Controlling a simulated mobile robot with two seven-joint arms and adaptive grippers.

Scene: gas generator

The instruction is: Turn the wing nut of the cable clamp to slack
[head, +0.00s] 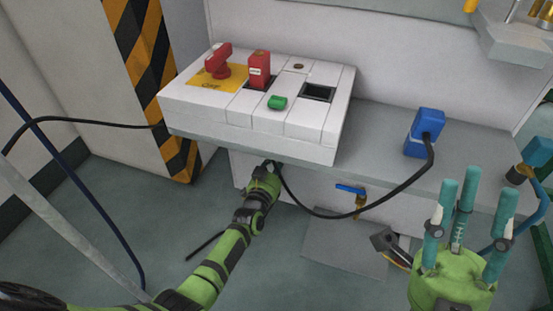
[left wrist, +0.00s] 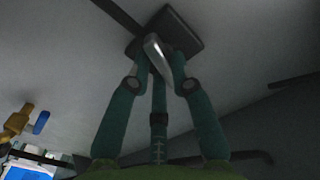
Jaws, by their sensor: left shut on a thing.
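In the left wrist view, a silvery lobe, apparently the wing nut (left wrist: 153,46), stands in front of a dark square block, apparently the cable clamp (left wrist: 186,30), on a pale underside. A dark cable (left wrist: 122,16) runs up to the block. My left gripper (left wrist: 158,60) has its teal fingers closed around the silvery lobe. In the head view my left gripper (head: 270,168) is under the front edge of the control box, its fingertips mostly hidden, and the clamp is hidden too. My right gripper (head: 466,205) is open and empty, fingers spread upward at the lower right.
The white control box (head: 245,138) carries a red rotary handle (head: 218,62), a red switch (head: 259,70) and a green button (head: 277,102). A blue plug (head: 425,130) stands on the grey ledge to the right, its black cable looping below. A blue-handled valve (head: 353,190) sits under the ledge.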

